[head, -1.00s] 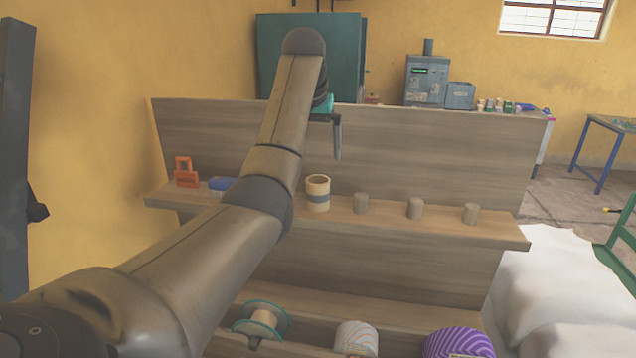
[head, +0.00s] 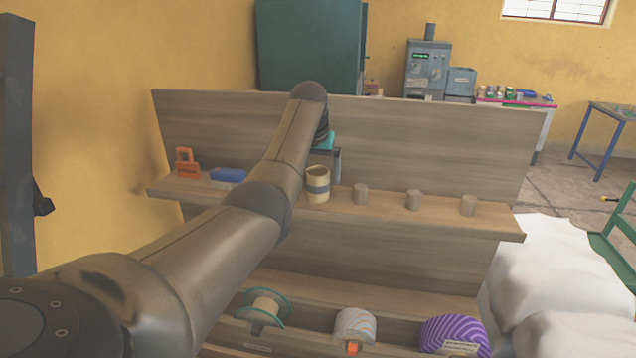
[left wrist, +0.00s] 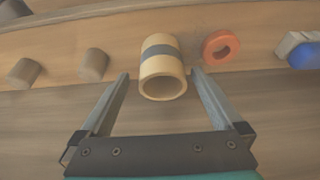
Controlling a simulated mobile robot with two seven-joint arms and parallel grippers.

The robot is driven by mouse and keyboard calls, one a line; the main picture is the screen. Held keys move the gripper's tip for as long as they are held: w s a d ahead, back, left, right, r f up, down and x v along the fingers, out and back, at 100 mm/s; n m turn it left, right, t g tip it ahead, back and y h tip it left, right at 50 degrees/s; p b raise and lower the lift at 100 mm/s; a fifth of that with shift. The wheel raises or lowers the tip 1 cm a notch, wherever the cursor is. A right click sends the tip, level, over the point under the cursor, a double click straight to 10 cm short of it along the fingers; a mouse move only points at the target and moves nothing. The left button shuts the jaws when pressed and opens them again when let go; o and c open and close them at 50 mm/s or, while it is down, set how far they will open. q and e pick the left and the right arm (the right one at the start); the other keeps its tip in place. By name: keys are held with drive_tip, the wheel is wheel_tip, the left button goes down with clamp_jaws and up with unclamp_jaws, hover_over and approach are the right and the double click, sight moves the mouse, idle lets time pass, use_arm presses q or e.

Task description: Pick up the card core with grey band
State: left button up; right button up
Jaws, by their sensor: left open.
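The card core with grey band (head: 317,186) is a cream hollow cylinder standing upright on the upper wooden shelf. In the left wrist view the card core (left wrist: 162,70) shows its open top and grey band. My left gripper (head: 336,178) is above and behind the core in the head view, partly hidden by my own arm. In the left wrist view my left gripper (left wrist: 158,76) is open, one finger on each side of the core, the tips near its sides. My right gripper is not in view.
A wooden back panel (head: 430,140) rises behind. A lower trough holds a teal-rimmed spool (head: 264,307) and a purple roll (head: 455,334).

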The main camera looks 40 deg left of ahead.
use_arm(q)
drive_tip(key=shift+p+x, duration=0.35)
drive_tip(key=shift+x, duration=1.55)
drive_tip(key=shift+a, duration=0.1)
drive_tip(key=c, duration=1.3)
